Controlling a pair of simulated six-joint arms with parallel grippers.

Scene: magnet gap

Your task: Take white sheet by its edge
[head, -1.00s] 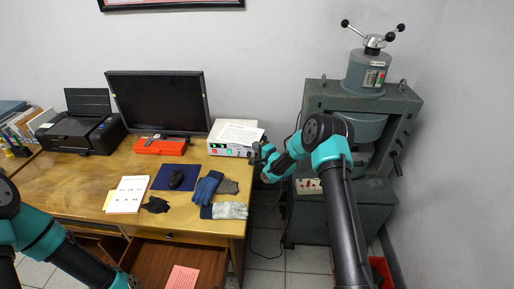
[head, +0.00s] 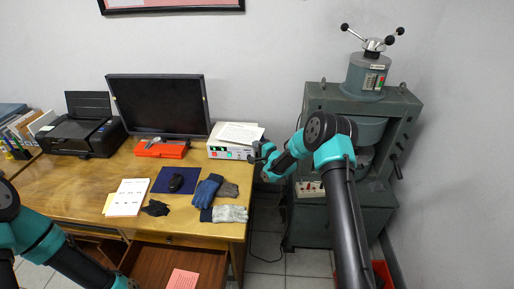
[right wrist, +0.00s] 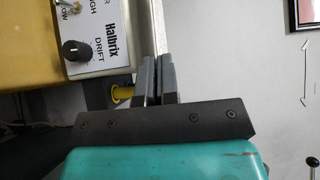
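A white sheet (head: 240,132) lies on top of the white instrument box (head: 228,151) at the desk's right back corner, reaching toward the box's right side. My right gripper (head: 259,152) is at that right side, level with the box top. In the right wrist view my right gripper's two grey fingers (right wrist: 157,75) are close together, with a thin pale edge running down to their tips. They look shut on the sheet's edge; the exact contact is small. The box's panel (right wrist: 98,35) is just left of them. My left arm enters at the lower left; its fingers are outside the frame.
The desk holds a monitor (head: 158,105), a printer (head: 82,126), a red case (head: 162,149), a mouse on a blue pad, printed papers (head: 128,197) and several gloves (head: 230,213). A drawer stands open with a pink sheet (head: 183,279). A grey-green machine (head: 340,215) stands right of the desk.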

